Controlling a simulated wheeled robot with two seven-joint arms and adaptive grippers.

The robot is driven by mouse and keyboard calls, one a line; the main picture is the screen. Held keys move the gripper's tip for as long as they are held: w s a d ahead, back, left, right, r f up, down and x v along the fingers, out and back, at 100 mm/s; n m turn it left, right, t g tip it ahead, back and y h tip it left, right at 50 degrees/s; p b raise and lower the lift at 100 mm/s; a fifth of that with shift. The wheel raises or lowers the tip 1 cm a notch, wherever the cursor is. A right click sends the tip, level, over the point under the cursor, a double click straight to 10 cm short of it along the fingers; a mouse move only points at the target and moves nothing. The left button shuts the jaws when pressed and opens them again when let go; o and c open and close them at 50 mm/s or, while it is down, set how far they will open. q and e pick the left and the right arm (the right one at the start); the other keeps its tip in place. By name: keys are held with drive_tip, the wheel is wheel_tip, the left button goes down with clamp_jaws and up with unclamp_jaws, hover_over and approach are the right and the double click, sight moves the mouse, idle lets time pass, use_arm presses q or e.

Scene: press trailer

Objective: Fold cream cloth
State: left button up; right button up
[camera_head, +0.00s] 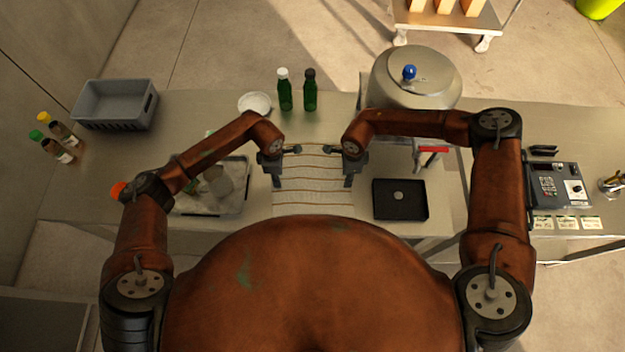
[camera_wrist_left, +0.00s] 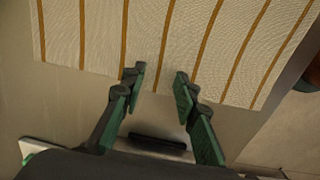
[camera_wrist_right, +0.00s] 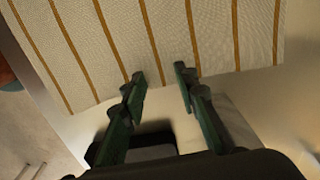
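The cream cloth (camera_head: 313,182) with brown stripes lies flat on the metal counter in front of me. It also shows in the left wrist view (camera_wrist_left: 185,40) and the right wrist view (camera_wrist_right: 150,45). My left gripper (camera_head: 277,184) is at the cloth's left edge; in its wrist view its fingers (camera_wrist_left: 159,82) are apart with the cloth's edge by the tips. My right gripper (camera_head: 348,183) is at the cloth's right edge; its fingers (camera_wrist_right: 157,78) are apart with the edge by the tips. Both look empty. The cloth's near end is partly hidden by my body.
A clear tray (camera_head: 236,200) with items stands left of the cloth, a black tray (camera_head: 400,212) right. Two green bottles (camera_head: 284,98) (camera_head: 310,100), a white bowl (camera_head: 254,103) and a large lidded pot (camera_head: 432,85) stand behind. A grey crate (camera_head: 115,105) sits far left.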

use_arm(q)
drive_tip(key=shift+f, duration=0.2)
clamp_jaws()
use_arm(e)
drive_tip(key=shift+f, duration=0.2)
clamp_jaws()
use_arm(q)
drive_tip(key=shift+s+a, duration=0.1)
use_arm(e)
drive_tip(key=shift+s+d, duration=0.1)
idle(1.3)
